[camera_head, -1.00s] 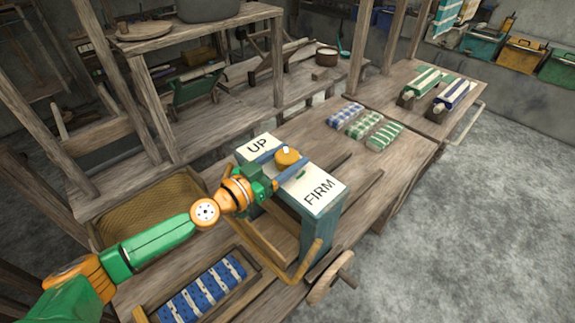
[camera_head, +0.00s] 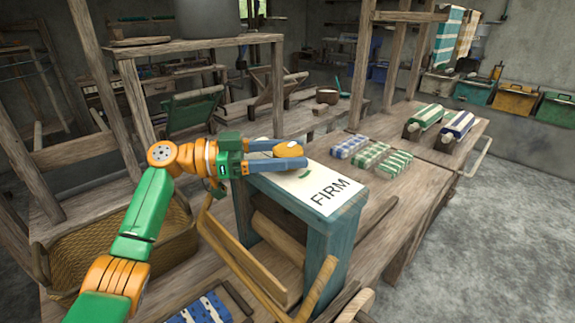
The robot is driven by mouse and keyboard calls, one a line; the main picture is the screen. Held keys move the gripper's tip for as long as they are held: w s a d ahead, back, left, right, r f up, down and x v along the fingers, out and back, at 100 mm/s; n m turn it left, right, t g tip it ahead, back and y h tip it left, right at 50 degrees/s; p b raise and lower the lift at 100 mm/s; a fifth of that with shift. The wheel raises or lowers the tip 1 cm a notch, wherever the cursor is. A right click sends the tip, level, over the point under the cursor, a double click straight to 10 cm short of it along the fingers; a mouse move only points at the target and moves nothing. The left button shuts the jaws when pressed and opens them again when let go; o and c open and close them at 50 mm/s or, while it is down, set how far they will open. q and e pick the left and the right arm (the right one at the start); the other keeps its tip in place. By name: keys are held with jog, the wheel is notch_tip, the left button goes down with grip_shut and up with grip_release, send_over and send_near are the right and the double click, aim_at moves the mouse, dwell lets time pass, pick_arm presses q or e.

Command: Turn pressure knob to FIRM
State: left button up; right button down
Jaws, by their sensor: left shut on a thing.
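The round orange-yellow pressure knob (camera_head: 290,149) sits on top of a blue wooden stand. The stand's pale label plate (camera_head: 305,190) reads FIRM at its near right end. A small green mark lies on the plate between the knob and that word. The plate's far left end is hidden behind my left gripper. My left gripper (camera_head: 293,155) reaches in from the left with its blue fingers level, shut on the knob, one finger on either side. A small pale mark shows on the knob, but its pointing direction is unclear. My right gripper is not in view.
A woven basket (camera_head: 125,247) stands left of the stand, below my arm. Folded patterned cloths (camera_head: 368,155) lie on the bench behind the stand. Wooden loom posts rise at left. A wooden bar frame (camera_head: 240,262) stands before the stand. Grey floor at right is clear.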

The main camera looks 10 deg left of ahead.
pick_arm(q)
jog(key=shift+m+g, duration=0.3)
jog(key=shift+g, duration=0.2)
jog(key=o, duration=1.4)
jog(key=shift+d, duration=0.1)
jog(key=shift+c, duration=0.2)
jog(key=b+v, duration=0.2)
jog(key=v, duration=0.5)
